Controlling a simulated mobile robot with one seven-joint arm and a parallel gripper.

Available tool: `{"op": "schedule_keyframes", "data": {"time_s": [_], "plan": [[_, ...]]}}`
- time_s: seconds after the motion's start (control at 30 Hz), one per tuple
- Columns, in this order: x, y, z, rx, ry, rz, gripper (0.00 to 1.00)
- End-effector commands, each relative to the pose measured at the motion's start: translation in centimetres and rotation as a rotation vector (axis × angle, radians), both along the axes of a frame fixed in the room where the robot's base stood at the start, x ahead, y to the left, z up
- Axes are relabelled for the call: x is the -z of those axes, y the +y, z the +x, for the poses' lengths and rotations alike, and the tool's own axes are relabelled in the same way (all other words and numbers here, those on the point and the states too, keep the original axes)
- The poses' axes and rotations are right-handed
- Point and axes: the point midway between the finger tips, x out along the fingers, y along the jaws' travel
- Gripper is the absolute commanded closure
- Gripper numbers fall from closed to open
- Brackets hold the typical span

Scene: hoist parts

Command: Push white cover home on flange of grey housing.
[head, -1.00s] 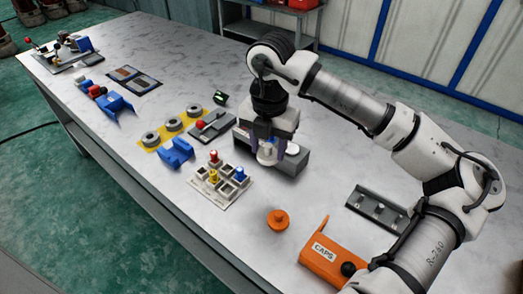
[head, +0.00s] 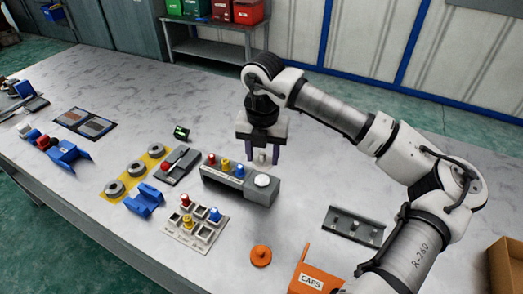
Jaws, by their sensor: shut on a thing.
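The grey housing (head: 225,184) is a long block in the middle of the table, with red, yellow and blue caps along its left part. A round white piece (head: 263,180) sits on its raised right end. My gripper (head: 262,160) points down above or just behind the right part of the housing. It is shut on a small pale piece (head: 262,156) between its fingers. I cannot tell for sure which white piece is the cover. The flange cannot be made out. The held piece appears apart from the housing.
A pale tray (head: 176,233) of coloured caps stands in front, near an orange knob (head: 260,257) and an orange CAPS bin (head: 309,274). A grey rail (head: 353,227) lies at right. A red-handled grey device (head: 178,167) and blue bracket (head: 143,201) are at left. Table behind the gripper is clear.

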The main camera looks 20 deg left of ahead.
Motion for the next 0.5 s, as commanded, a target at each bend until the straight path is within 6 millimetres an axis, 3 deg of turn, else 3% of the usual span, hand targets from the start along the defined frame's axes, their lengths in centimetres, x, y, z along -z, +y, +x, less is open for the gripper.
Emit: {"op": "schedule_keyframes", "data": {"time_s": [0.5], "plan": [[5.3,0.0,0.0,0.000,0.000,0.001,0.75]]}}
